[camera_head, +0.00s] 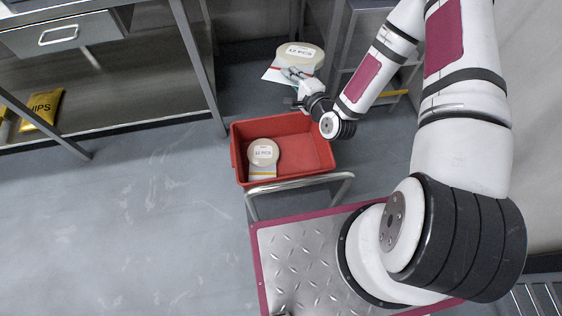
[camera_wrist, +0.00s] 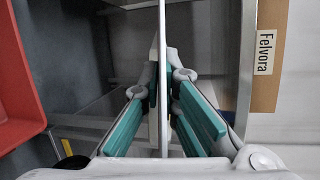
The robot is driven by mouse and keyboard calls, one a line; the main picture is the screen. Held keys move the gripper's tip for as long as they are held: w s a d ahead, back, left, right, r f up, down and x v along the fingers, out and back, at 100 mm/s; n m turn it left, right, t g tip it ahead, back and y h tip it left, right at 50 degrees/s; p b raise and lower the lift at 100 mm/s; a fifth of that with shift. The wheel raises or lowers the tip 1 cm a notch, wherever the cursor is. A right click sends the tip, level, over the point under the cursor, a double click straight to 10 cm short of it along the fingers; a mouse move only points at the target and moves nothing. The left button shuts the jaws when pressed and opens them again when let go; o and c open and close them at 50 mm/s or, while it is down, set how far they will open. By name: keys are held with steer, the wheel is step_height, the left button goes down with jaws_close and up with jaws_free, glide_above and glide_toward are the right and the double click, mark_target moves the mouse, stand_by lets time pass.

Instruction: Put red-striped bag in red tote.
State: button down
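The red-striped bag (camera_head: 272,74) is a flat white piece with a red stripe at its lower left edge and a large round beige disc marked with print. It is held in the air just beyond the far side of the red tote (camera_head: 240,172). My gripper (camera_head: 295,78) is shut on the bag's near edge. In the wrist view the bag (camera_wrist: 162,60) shows edge-on as a thin upright sheet between the teal finger pads of my gripper (camera_wrist: 163,95). The red tote also shows at the left of the wrist view (camera_wrist: 15,90).
A similar yellow-striped bag (camera_head: 263,172) lies in the tote's left part; the tote's right part is bare. A metal-framed table with a drawer (camera_head: 60,38) stands at left, a yellow chips bag (camera_head: 42,106) on its lower shelf. Grey shelving (camera_head: 362,45) stands behind my arm.

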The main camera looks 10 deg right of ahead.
steer(key=s+a+f+n+g+y+b, duration=0.1)
steer(key=s+a+f+g+y+b, duration=0.3)
steer(key=f, duration=0.8)
steer(key=s+a+f+n+g+b, duration=0.15)
steer(key=f+b, duration=0.45)
steer(key=f, duration=0.6)
steer(key=s+a+f+n+g+y+b, duration=0.1)
steer(key=s+a+f+g+y+b, duration=0.25)
steer(key=f, duration=0.85)
steer(key=w+d+f+t+h+b, duration=0.1)
steer(key=w+d+f+b, duration=0.1)
steer(key=d, duration=0.5)
steer(key=w+d+f+t+b, duration=0.1)
steer(key=w+d+f+b, duration=0.1)
steer(key=d+b, duration=0.3)
steer(key=d+f, duration=0.1)
steer(key=d, duration=0.2)
steer(key=shift+d+h, duration=0.25)
steer(key=shift+h, duration=0.1)
steer(key=shift+f+b, duration=0.45)
steer(key=shift+b, duration=0.15)
steer(key=shift+s+f, duration=0.1)
